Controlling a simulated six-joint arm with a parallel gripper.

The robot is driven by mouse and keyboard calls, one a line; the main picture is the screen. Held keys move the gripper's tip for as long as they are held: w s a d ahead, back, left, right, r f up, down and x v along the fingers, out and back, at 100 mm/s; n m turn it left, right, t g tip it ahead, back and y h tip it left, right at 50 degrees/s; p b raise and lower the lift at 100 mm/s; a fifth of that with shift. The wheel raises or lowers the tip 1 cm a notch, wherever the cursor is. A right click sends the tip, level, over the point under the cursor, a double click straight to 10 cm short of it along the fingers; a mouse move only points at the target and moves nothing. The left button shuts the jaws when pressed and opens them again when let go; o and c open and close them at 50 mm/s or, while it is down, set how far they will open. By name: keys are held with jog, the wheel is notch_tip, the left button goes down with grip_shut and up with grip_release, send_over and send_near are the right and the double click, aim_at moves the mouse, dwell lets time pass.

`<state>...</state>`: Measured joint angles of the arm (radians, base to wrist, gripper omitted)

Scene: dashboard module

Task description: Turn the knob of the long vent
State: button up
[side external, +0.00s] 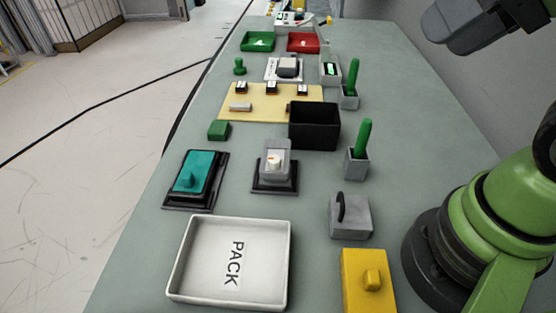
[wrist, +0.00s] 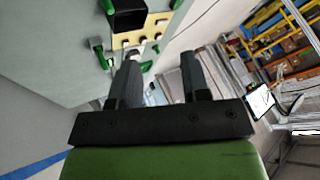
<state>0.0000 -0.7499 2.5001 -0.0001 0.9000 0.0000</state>
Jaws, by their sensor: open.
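No part is plainly marked as the long vent, and I cannot tell for sure which one it is. In the side view, a long teal panel with a raised teal knob (side external: 188,178) sits in a black frame (side external: 218,180) at the left. A grey module with a pale round knob (side external: 273,162) stands right of it on a black base.
A white PACK tray (side external: 232,218) stands at the front. A black bin (side external: 315,145), a grey block with a black handle (side external: 350,222) and green-handled tools in holders (side external: 357,165) stand nearby. Green (side external: 258,45) and red (side external: 303,46) trays are far back.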

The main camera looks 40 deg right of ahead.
jog(key=shift+o, duration=0.7)
jog(key=shift+w, duration=0.1)
